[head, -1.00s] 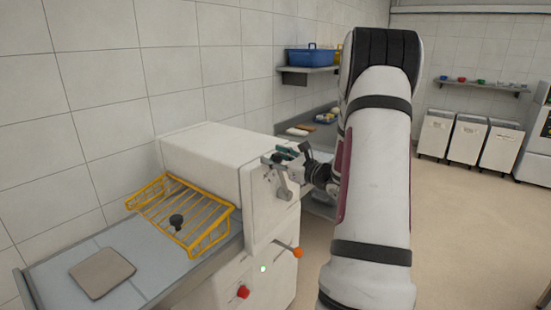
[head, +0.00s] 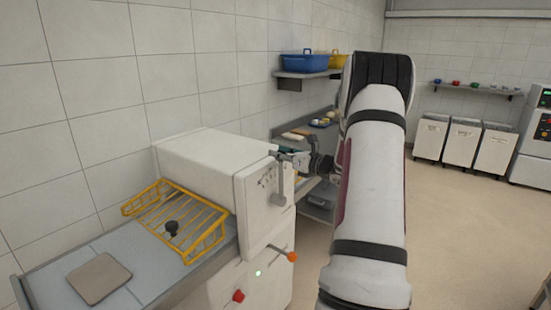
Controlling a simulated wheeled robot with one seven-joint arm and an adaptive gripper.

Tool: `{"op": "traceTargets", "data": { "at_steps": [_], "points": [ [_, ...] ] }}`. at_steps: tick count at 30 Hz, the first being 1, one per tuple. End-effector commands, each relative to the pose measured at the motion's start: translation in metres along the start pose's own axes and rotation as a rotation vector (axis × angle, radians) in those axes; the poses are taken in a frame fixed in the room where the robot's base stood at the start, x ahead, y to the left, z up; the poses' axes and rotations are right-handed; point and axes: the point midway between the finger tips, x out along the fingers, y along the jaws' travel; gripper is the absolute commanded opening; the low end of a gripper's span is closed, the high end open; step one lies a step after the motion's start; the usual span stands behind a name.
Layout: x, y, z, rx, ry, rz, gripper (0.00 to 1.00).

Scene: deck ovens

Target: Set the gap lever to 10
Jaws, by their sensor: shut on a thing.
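The sheeter's white housing (head: 205,170) carries the gap lever (head: 282,180) on its right end face. The lever is a grey bar that stands nearly upright from a hub low on the face. Small dark scale marks (head: 265,182) lie to the left of the lever; their numbers are too small to read. My gripper (head: 286,158) is shut on the lever's upper end, coming in from the right. The fingers partly cover that end.
A yellow wire guard (head: 178,220) and a grey pad (head: 99,278) are on the machine's left bed. A red button (head: 238,296) and an orange knob (head: 292,257) sit below the lever. A shelf with a blue bin (head: 304,64) is behind. Floor at right is clear.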

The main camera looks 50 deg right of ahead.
Motion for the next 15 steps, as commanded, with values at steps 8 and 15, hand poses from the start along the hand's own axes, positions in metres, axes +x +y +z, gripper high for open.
{"op": "traceTargets", "data": {
  "at_steps": [8, 15],
  "points": [
    [0.005, -0.042, 0.007, 0.217, 0.031, 0.002, 0.0],
    [0.009, -0.068, 0.005, 0.355, 0.051, 0.004, 0.0]
  ]
}}
